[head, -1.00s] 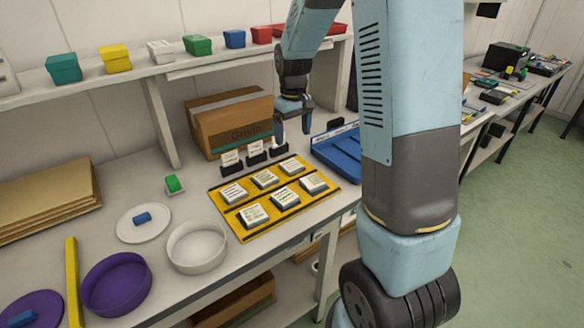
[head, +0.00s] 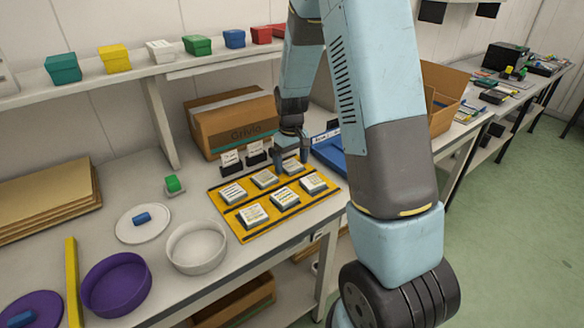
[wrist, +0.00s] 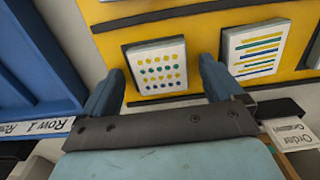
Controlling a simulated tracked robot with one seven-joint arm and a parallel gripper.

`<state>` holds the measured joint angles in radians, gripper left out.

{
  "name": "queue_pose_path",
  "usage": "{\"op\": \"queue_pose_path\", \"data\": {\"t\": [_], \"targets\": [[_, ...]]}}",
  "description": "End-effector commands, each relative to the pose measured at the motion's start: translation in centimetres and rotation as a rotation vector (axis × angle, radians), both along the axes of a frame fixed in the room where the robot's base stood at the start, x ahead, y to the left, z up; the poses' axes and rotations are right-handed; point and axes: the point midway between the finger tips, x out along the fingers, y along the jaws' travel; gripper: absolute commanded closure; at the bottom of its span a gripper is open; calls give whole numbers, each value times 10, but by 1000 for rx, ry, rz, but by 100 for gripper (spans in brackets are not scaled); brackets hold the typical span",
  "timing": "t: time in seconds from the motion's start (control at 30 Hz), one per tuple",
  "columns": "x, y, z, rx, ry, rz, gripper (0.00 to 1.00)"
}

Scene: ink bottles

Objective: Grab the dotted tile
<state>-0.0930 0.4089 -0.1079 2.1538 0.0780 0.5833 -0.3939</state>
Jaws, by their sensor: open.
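The dotted tile (wrist: 158,67) is a pale square with rows of yellow, green and blue dots. It lies on the yellow mat (wrist: 200,18). In the head view the dotted tile (head: 292,168) is in the back row at the right end, partly behind my gripper (head: 291,155). In the wrist view my gripper (wrist: 160,82) is open, with one finger to each side of the tile's near edge. The fingers hold nothing. The remaining height above the tile is hard to judge.
A striped tile (wrist: 255,48) lies close to the right finger in the wrist view. A blue tray (wrist: 35,60) is at the left there. Small card holders (head: 231,163) stand behind the mat. A cardboard box (head: 232,125) is farther back.

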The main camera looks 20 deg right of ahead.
Motion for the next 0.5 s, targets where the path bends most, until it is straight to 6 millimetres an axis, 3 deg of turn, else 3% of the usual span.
{"op": "queue_pose_path", "data": {"t": [0.2, 0.5], "targets": [[0, 0, -1, 0, -1, 1, 6], [0, 1, 0, 0, -1, 1, 34]]}}
